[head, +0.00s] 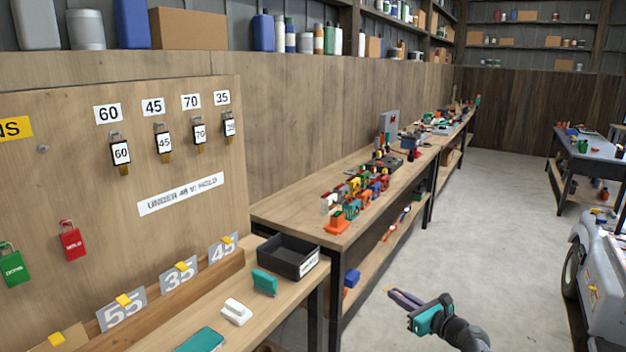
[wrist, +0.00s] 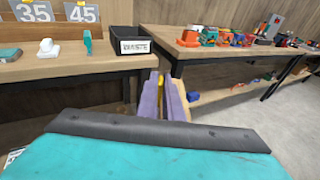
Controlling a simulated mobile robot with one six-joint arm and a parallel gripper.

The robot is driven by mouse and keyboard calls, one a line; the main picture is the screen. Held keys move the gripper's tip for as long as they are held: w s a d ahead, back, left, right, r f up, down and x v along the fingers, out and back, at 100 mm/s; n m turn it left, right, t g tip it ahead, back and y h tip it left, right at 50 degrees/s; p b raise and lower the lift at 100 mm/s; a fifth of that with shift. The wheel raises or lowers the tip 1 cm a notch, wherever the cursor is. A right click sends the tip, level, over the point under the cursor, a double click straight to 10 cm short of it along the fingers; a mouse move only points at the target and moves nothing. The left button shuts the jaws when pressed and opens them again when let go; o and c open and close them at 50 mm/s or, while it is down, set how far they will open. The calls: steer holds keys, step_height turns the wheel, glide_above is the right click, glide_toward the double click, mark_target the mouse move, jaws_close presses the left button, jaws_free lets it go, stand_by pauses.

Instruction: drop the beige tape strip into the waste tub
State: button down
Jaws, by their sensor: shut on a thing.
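The waste tub (head: 284,262) is a black open box with a white label, standing at the right end of the near bench in the head view. It also shows in the wrist view (wrist: 122,33), where its label reads WASTE. My gripper (head: 392,293) is out over the floor, right of the tub and apart from it. In the wrist view its purple fingers (wrist: 164,85) are close together, pointing at the gap between the benches, below and right of the tub. They are shut on the beige tape strip, which is mostly hidden between them.
A longer bench (head: 285,213) with several colourful clamps runs beyond. The floor (head: 480,240) is open at right, with a vehicle (head: 596,255) at the edge.

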steer(key=s+a+n+g+y, duration=0.4)
steer(key=s+a+n+y, duration=0.1)
steer(key=s+a, duration=0.2)
steer(key=shift+s+a+r+g, duration=0.15)
steer(key=shift+a+r+g, duration=0.2)
steer(key=shift+a, duration=0.15)
